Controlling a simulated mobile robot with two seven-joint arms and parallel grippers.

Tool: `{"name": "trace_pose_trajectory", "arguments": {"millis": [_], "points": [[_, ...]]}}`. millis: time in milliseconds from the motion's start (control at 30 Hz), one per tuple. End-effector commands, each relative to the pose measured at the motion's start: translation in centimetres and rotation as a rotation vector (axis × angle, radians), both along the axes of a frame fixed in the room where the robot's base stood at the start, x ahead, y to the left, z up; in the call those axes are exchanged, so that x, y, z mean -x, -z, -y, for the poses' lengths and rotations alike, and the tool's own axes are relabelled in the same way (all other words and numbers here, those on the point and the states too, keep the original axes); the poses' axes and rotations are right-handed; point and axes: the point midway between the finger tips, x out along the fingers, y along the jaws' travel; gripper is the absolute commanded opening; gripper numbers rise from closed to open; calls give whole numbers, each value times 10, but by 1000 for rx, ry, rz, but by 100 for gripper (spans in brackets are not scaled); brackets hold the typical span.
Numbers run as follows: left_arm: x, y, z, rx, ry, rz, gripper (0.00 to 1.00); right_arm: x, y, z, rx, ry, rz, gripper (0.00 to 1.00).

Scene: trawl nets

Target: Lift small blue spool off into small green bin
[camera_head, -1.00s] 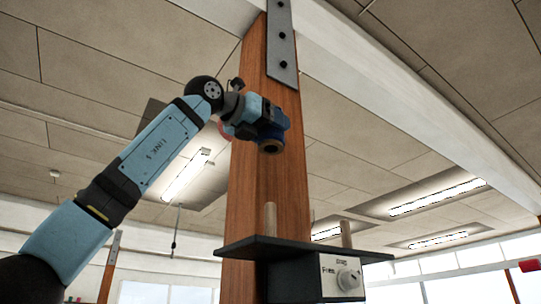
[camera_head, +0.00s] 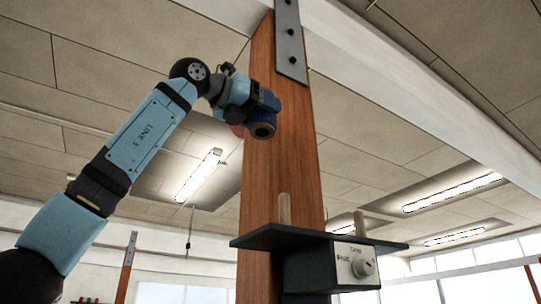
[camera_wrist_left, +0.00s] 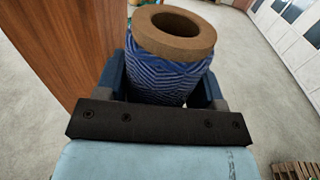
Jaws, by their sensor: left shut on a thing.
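My left gripper (camera_head: 258,106) is up beside the wooden post, shut on the small blue spool (camera_head: 263,122). In the left wrist view the spool (camera_wrist_left: 168,78) stands between the two fingers, with blue patterned winding and a brown hollow core end facing the camera. The spool is in the air, apart from the shelf below it. I cannot make out the small green bin in either view. My right gripper is not in view.
A dark shelf (camera_head: 262,241) with two upright wooden pegs (camera_head: 285,208) juts from the wooden post (camera_head: 283,165). A box with a knob (camera_head: 357,264) sits beneath it. In the wrist view the post stands close on the left, with open floor (camera_wrist_left: 270,120) at right.

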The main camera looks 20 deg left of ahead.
Motion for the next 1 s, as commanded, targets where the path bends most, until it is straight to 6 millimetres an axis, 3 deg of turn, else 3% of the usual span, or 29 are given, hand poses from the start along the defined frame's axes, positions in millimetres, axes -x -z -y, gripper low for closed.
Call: {"name": "trace_pose_trajectory", "arguments": {"millis": [700,1000], "points": [[50,0,-30,-1,0,3,36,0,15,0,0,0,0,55],[55,0,-34,0,1,1,36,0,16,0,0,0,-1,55]]}}
